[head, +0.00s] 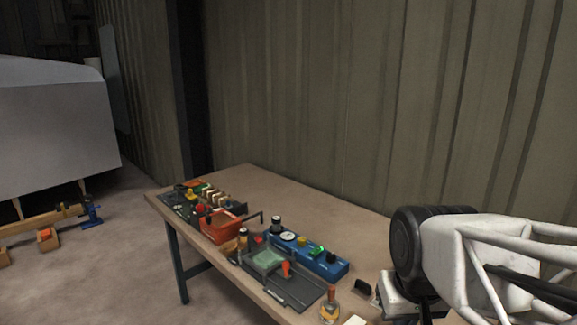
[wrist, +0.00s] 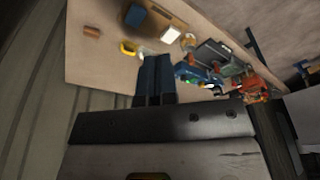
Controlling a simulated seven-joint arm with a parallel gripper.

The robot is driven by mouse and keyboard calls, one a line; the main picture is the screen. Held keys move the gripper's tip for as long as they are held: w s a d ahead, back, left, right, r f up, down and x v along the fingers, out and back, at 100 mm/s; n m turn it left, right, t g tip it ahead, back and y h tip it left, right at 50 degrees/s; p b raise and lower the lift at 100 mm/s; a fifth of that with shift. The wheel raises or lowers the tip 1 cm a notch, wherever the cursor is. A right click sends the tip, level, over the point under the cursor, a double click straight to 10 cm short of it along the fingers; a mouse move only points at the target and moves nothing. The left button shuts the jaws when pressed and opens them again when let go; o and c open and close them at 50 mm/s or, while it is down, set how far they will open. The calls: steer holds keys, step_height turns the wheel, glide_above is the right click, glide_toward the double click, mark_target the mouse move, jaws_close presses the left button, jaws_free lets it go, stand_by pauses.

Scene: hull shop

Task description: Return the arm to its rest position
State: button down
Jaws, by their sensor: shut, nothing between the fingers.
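My gripper (wrist: 153,60) shows in the wrist view as two dark blue fingers side by side, shut with nothing between them. It is in the air, apart from the workbench (wrist: 95,50) beyond the fingertips. In the head view my white and black arm fills the right side, over the near right end of the workbench (head: 225,180). The fingers cannot be made out clearly there.
A blue control box (head: 325,264) with knobs and a green light, a grey plate fixture (head: 295,290) and an orange-red bin (head: 220,225) stand along the bench. A corrugated wall (head: 300,100) rises behind. The bench's back strip is bare.

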steer(key=shift+s+d+f, duration=0.1)
steer(key=shift+s+f, duration=0.2)
steer(key=shift+s, duration=0.65)
steer(key=shift+s+d+f, duration=0.1)
steer(key=shift+s+f, duration=0.15)
steer(key=shift+s, duration=0.65)
